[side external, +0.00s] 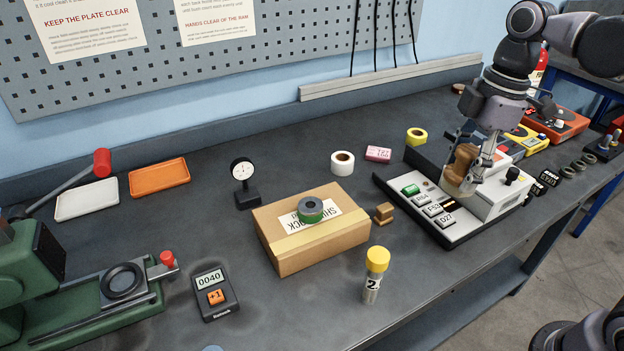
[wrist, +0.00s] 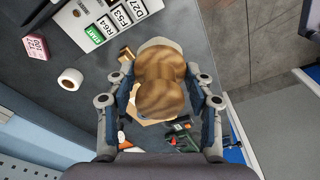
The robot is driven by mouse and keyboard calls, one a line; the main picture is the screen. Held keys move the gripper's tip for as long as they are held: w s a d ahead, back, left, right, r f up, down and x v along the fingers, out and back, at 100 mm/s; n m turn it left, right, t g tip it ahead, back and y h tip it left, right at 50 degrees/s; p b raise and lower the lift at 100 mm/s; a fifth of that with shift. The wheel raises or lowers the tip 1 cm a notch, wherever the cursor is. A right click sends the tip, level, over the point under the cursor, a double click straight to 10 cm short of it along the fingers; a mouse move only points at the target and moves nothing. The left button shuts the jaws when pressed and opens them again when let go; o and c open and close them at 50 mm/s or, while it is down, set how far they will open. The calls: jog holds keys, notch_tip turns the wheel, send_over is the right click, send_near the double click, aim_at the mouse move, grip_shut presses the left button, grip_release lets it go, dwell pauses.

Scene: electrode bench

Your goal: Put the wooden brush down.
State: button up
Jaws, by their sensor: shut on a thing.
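The wooden brush (side external: 461,166) is a brown, waisted wooden piece with a paler lower end. My gripper (side external: 472,176) is shut on it and holds it over the panel with white keys (side external: 452,236) on the right of the bench. In the wrist view the brush (wrist: 160,80) fills the space between the two fingers of my gripper (wrist: 161,98). It hides part of the bench behind it. I cannot tell whether its lower end touches the panel or hangs just above it.
A taped cardboard box (side external: 335,246) carries a green-and-grey roll (side external: 311,209). A small wooden block (side external: 384,213) and a yellow-capped tube (side external: 374,275) stand nearby. A white box (side external: 497,199) is close to the gripper's right. Bare bench (side external: 440,285) lies in front of the panel.

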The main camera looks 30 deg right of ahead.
jog(key=s+d+f+m, duration=0.1)
jog(key=s+d+f, duration=0.2)
jog(key=d+f, duration=0.25)
jog(key=w+a+f, duration=0.1)
jog(key=a+f, duration=0.1)
jog(key=a, duration=0.1)
jog(key=a+f, duration=0.2)
jog(key=a, duration=0.2)
jog(key=w+a+f, duration=0.1)
jog(key=a+f, duration=0.2)
jog(key=a, duration=0.1)
jog(key=shift+w+a, duration=0.15)
jog(key=shift+w, duration=0.2)
jog(key=shift+a+f, duration=0.1)
jog(key=shift+f, duration=2)
jog(key=shift+f, duration=0.1)
jog(key=o, duration=1.2)
